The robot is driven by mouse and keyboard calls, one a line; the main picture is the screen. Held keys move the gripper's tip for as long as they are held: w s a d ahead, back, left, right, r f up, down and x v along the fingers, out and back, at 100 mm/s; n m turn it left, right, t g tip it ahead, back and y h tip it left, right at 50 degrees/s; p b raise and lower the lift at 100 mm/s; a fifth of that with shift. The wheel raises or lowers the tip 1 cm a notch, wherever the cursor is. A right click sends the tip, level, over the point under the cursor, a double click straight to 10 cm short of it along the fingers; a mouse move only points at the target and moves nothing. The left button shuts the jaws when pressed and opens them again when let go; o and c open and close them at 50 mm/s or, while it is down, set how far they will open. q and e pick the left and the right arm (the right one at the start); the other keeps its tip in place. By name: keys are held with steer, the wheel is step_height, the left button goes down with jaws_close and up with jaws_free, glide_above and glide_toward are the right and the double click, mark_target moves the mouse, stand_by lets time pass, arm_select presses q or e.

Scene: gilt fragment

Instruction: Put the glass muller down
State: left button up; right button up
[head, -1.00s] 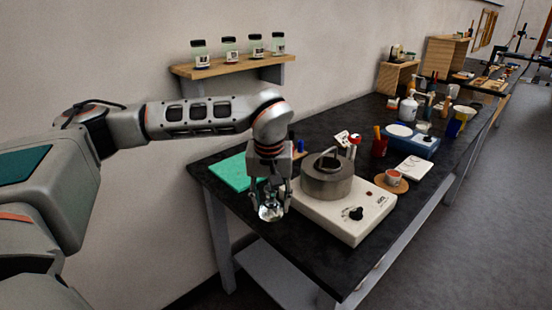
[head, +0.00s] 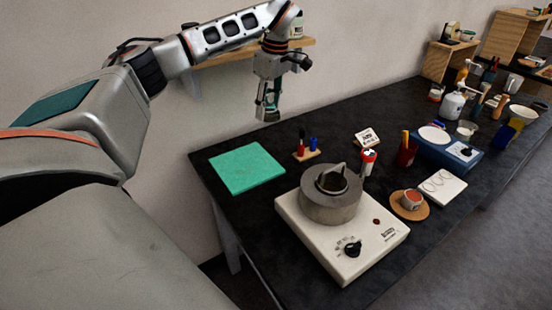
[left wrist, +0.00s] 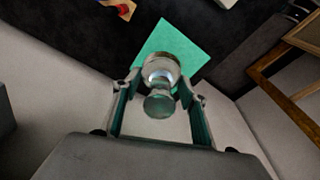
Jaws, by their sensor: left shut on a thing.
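My left gripper (head: 267,113) is shut on the glass muller (left wrist: 160,75). The muller is clear glass with a round knob and a wider round foot, and in the left wrist view it sits between the two fingers. In the head view the fingers largely hide it. The gripper points down and is held well above the worktop, near the wall and the shelf. A flat green mat (head: 247,167) lies on the worktop's left end; in the left wrist view the mat (left wrist: 188,47) shows beyond the muller. My right gripper is not in view.
A white hotplate (head: 345,245) with a grey metal pot (head: 331,207) stands right of the mat. A small wooden stand (head: 306,155) with red and blue items is behind it.

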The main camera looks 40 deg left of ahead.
mark_target(268, 167)
arm_select(q)
step_height(268, 167, down, 19)
steer(key=shift+f, duration=0.15)
stand_by(0.4)
steer(key=o, duration=0.7)
steer(key=shift+f, duration=0.15)
steer(key=o, duration=0.4)
steer(key=shift+c, duration=0.2)
steer(key=shift+s, duration=0.1)
step_height(268, 167, up, 12)
steer(key=d, duration=0.2)
